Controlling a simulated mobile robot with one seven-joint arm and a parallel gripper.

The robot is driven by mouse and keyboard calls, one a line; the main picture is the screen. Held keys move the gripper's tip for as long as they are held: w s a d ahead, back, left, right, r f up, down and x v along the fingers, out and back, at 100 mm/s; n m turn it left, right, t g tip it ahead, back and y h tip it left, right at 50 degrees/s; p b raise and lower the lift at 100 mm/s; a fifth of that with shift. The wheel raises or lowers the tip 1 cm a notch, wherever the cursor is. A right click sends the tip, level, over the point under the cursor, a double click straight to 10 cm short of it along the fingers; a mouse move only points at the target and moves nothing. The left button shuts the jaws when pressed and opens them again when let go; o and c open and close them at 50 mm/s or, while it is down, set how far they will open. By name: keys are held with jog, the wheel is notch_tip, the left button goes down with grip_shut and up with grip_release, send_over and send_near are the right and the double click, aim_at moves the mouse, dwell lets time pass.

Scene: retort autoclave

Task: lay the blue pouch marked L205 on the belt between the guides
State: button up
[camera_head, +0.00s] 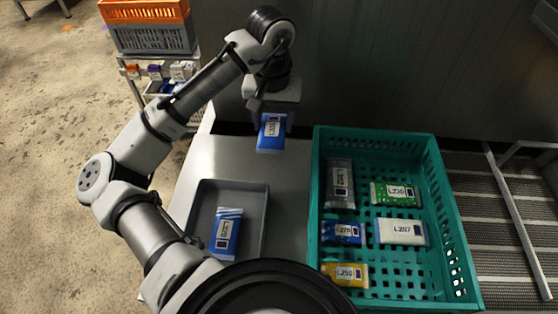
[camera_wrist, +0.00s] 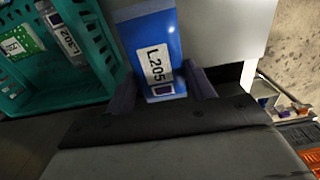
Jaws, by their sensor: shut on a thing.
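The blue pouch marked L205 (camera_head: 270,133) hangs from my gripper (camera_head: 270,115) above the far end of the grey steel table. In the wrist view the pouch (camera_wrist: 150,40) sits between the two dark fingers (camera_wrist: 163,88), its white L205 label readable. My gripper is shut on it. The belt (camera_head: 505,220) is at the right, beyond the green crate, with a pale metal guide rail (camera_head: 522,220) along it. Only part of the belt shows, and a second guide is not clear.
A green crate (camera_head: 316,200) holds several pouches, including L207, L230 and L250, and stands between my gripper and the belt. A grey tray (camera_head: 262,215) with one blue-white pouch is on the table. A dark wall (camera_head: 400,60) rises behind. A cart with crates (camera_head: 150,38) stands back left.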

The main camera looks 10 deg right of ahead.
aim_at(274, 165)
notch_tip(274, 165, down, 13)
jog(key=shift+r, duration=0.1)
dwell(0.3)
jog(key=shift+f, duration=0.2)
jog(key=o, duration=1)
jog(key=shift+r, duration=0.1)
